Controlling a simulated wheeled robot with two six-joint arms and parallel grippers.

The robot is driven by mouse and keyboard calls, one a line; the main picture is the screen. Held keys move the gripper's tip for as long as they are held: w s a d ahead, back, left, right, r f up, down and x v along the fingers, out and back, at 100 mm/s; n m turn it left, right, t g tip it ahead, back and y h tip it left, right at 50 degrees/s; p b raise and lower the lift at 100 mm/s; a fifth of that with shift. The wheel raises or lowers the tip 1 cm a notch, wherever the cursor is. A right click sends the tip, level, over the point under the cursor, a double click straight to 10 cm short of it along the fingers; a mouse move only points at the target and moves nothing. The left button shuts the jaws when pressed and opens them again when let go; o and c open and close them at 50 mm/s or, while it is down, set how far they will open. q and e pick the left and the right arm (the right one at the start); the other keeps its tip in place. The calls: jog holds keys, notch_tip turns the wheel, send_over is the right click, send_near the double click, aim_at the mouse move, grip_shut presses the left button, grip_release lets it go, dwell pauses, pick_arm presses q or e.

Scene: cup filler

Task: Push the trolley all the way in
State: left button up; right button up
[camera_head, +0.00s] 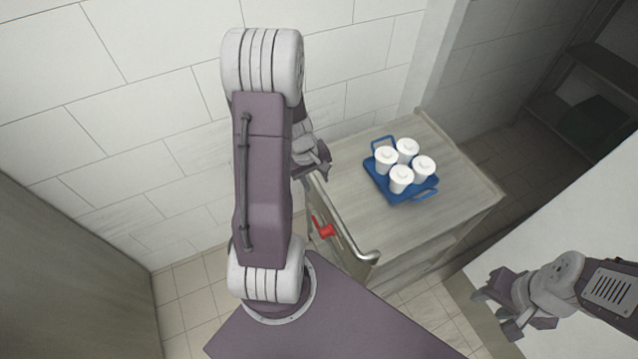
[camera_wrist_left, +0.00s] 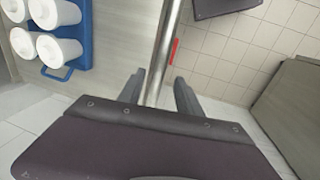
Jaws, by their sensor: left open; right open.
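The trolley (camera_head: 462,187) is a grey-wood cart beside the white wall, with a metal handle bar (camera_head: 347,240) along its near left edge. A blue tray (camera_head: 423,194) with several white lidded cups (camera_head: 401,178) stands on its top. My left gripper (camera_head: 322,174) is open at the far end of the bar, partly hidden by my arm. In the left wrist view the bar (camera_wrist_left: 165,40) runs between the two spread fingers (camera_wrist_left: 160,90); contact cannot be told. My right gripper (camera_head: 492,312) is open and empty at the lower right, apart from the trolley.
A red handle-like part (camera_head: 323,230) sits on the trolley's side below the bar. A white slab (camera_head: 575,215) stands at right. Dark shelves (camera_head: 605,75) are at upper right. A brown panel (camera_head: 70,280) stands at left. Tiled floor (camera_head: 190,290) is clear at lower left.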

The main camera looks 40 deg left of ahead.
aim_at(319, 187)
pick_arm(q)
jog(key=f, duration=0.2)
jog(key=w+f, duration=0.1)
jog(key=shift+d, duration=0.25)
jog(key=shift+f+b, duration=0.15)
jog(key=shift+b, duration=0.15)
jog(key=shift+s+a, duration=0.15)
jog(key=shift+s, duration=0.1)
jog(key=shift+c, duration=0.2)
jog(key=shift+w, duration=0.15)
grip_shut()
dwell(0.3)
